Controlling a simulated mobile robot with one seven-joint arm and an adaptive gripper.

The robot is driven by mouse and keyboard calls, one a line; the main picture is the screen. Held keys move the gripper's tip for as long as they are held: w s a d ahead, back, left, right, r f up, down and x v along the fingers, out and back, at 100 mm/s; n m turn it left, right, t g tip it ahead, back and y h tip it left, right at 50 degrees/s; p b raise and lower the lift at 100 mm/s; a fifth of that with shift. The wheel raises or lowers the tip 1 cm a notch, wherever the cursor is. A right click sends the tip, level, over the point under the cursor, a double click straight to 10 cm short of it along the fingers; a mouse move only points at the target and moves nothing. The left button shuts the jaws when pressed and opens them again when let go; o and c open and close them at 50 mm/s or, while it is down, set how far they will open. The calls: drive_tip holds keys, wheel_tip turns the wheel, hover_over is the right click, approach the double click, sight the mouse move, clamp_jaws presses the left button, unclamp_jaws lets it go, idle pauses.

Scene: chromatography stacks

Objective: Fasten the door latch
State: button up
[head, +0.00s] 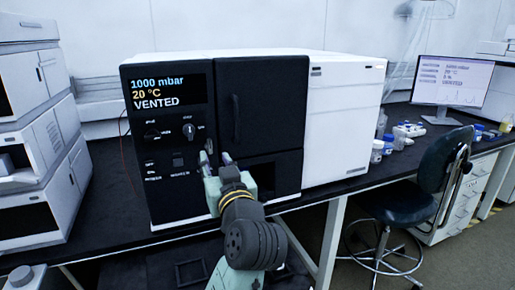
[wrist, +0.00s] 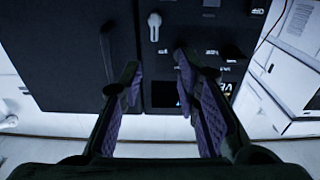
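The black instrument door (head: 262,85) appears closed, flush beside the control panel, with a vertical handle (head: 236,117). A small pale lever latch (wrist: 154,27) sits near the seam between door and panel. The wrist view is turned over, so the lever seems to point up toward the display; in the head view it appears small just above my gripper. My gripper (head: 215,162) is open and empty in front of the panel's lower right edge. In the wrist view its purple-padded fingers (wrist: 155,72) are spread, with the latch beyond their tips, apart from them.
The panel display (head: 168,91) reads 1000 mbar, 20 °C, VENTED. Knobs and switches (head: 178,158) sit left of my gripper. White instrument stacks (head: 35,140) stand at the left. A chair (head: 420,190) and monitor (head: 455,82) are at the right.

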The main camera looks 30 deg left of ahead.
sight(210, 148)
drive_tip(key=p+x, duration=0.1)
drive_tip(key=x, duration=0.2)
drive_tip(key=f+p+x, duration=0.1)
drive_tip(key=x, duration=0.2)
drive_tip(key=f+p+x, duration=0.1)
drive_tip(key=x, duration=0.2)
drive_tip(key=shift+w, duration=0.6)
drive_tip(key=shift+w+a, duration=0.3)
drive_tip(key=shift+a, duration=0.05)
clamp_jaws()
